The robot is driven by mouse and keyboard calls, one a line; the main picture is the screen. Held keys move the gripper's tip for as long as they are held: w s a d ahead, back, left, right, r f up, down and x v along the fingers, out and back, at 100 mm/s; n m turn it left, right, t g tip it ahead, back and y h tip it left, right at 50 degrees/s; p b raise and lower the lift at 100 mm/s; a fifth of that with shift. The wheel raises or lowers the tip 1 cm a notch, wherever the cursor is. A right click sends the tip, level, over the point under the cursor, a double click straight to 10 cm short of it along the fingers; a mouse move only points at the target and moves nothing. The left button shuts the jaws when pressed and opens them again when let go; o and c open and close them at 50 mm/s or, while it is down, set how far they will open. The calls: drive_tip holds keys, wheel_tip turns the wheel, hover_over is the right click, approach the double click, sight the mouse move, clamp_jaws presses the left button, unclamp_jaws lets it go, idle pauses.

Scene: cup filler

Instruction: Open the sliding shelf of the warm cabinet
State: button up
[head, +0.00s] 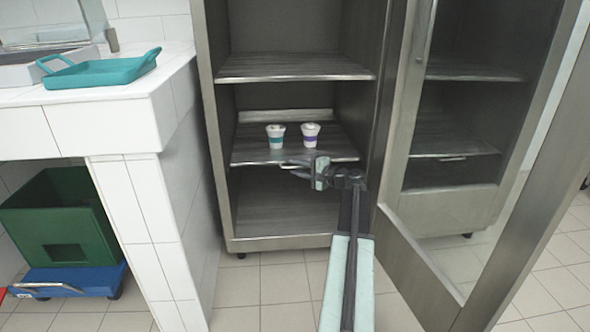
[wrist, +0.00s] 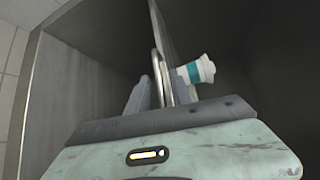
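The warm cabinet (head: 285,242) is a tall metal cabinet with its glass door swung open to the right. Its sliding shelf (head: 255,152) is the middle one, inside the cabinet, with a thin metal handle (head: 291,167) on its front edge. Two white cups stand on it, one with a teal band (head: 275,136) and one with a purple band (head: 310,135). My gripper (head: 303,165) is at the handle. In the wrist view the handle (wrist: 159,72) stands upright by my grey fingers (wrist: 150,95); whether they are closed on it is unclear.
The open glass door (head: 460,140) is close to the right of my arm. A fixed shelf (head: 290,66) is above. A white tiled counter with a teal tray (head: 100,73) is at left, with a green crate (head: 60,215) below it. Floor in front is clear.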

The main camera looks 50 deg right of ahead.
clamp_jaws()
idle(1.1)
